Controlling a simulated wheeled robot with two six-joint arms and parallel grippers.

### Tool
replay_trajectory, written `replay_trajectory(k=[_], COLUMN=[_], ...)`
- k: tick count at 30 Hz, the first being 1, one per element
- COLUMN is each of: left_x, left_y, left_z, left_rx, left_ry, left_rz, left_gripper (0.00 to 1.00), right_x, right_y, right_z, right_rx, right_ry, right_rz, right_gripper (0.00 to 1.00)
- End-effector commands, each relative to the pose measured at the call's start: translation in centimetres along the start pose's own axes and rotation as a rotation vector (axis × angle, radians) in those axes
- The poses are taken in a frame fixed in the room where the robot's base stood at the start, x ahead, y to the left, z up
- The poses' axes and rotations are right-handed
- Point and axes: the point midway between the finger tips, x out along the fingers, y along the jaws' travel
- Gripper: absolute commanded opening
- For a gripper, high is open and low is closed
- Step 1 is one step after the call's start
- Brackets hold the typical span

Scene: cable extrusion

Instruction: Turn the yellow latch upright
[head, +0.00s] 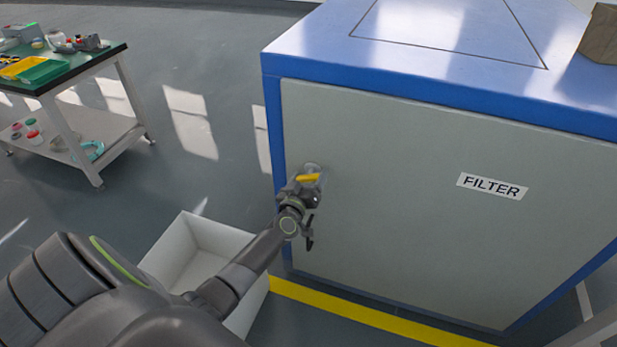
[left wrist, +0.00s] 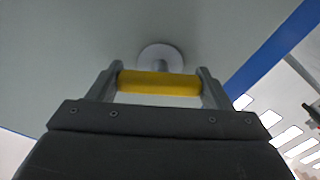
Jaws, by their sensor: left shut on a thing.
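The yellow latch (head: 308,177) is on the left part of the grey front door of the FILTER cabinet. In the left wrist view the latch (left wrist: 158,83) is a yellow bar between my two fingers, in front of a round pale mount (left wrist: 160,57) on the door. The bar runs from finger to finger across that picture. In the head view it looks roughly level, slightly tilted. My left gripper (left wrist: 158,88) is shut on the latch; it also shows in the head view (head: 306,188), partly covering the mount. My right gripper is not in view.
The blue-framed cabinet door (head: 420,200) fills the right side, with a FILTER label (head: 492,186). A white open bin (head: 205,235) stands on the floor below my left arm. A green-topped table (head: 95,65) stands at the far left. A yellow floor line (head: 370,316) runs along the cabinet's base.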

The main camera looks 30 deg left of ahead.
Motion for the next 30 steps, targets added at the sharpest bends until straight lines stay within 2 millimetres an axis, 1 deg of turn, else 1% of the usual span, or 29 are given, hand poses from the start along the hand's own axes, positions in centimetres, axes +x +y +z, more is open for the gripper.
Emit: replay_trajectory(k=[21, 30], left_x=[-0.01, -0.01], left_y=[-0.03, -0.04], left_z=[0.07, 0.07], left_rx=[-0.682, -0.933], left_ry=[-0.001, 0.0], left_rz=[-0.001, -0.001], left_gripper=[0.5, 0.5], right_x=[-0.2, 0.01], right_y=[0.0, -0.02], right_z=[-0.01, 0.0], right_rx=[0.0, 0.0], right_ry=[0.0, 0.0], right_rz=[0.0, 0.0], right_gripper=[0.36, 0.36])
